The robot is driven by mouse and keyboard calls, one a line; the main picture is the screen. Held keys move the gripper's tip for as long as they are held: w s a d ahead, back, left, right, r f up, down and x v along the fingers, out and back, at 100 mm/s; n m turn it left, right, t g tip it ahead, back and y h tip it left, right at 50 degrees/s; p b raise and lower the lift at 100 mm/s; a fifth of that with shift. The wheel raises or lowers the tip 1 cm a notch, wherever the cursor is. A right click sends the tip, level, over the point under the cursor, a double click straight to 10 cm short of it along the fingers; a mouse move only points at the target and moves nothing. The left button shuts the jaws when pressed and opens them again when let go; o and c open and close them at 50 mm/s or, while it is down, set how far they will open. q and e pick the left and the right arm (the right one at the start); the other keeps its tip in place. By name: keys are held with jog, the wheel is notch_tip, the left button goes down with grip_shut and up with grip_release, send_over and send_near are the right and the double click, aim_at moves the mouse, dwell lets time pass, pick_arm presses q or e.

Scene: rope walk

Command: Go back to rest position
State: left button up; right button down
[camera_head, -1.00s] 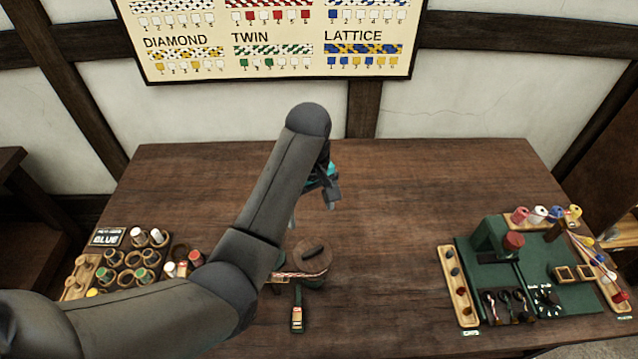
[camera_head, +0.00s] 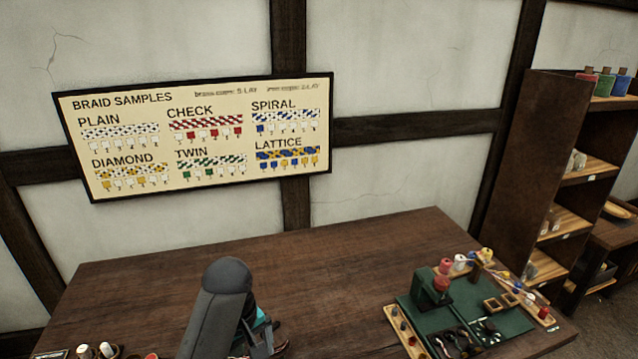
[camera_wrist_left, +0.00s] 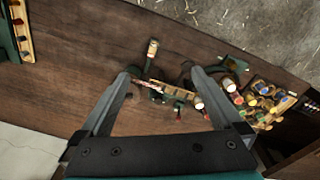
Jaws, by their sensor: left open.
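My left gripper (camera_head: 262,345) is low in the head view, over the front middle of the wooden table (camera_head: 330,245), with its arm coming up from the bottom edge. In the left wrist view, my left gripper (camera_wrist_left: 165,85) has its two fingers spread wide with nothing held between them. Beyond the fingertips, a small braiding stand with a rope and a wooden tag (camera_wrist_left: 152,48) lies on the table, apart from the fingers. My right gripper shows in neither view.
A green board (camera_head: 470,320) with spools (camera_head: 445,266) and tools is on the table's right. Several bobbins in holders (camera_wrist_left: 260,95) show in the left wrist view. A braid sample chart (camera_head: 200,135) hangs on the wall. A shelf (camera_head: 540,150) stands right. The table's middle back is clear.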

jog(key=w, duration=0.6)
pick_arm(q)
jog(key=s+a+m+t, duration=0.3)
jog(key=s+m, duration=0.7)
jog(key=s, duration=1)
notch_tip(320, 180, down, 35)
jog(key=s+g+b, duration=0.1)
jog(key=s+b, duration=0.1)
jog(key=b, duration=1.1)
jog(key=s+a+f+b, duration=0.1)
jog(key=s+f+b, duration=0.2)
jog(key=s+f, duration=0.2)
jog(key=s+f+g+b, duration=0.1)
jog(key=s+f+b, duration=0.3)
jog(key=f, duration=0.7)
jog(key=s+a+f+b, duration=0.1)
jog(key=s+f+b, duration=0.2)
jog(key=s+f, duration=0.3)
notch_tip(320, 180, down, 3)
jog(key=shift+s+a+r+m+b, duration=0.15)
jog(key=shift+a+m+b, duration=0.15)
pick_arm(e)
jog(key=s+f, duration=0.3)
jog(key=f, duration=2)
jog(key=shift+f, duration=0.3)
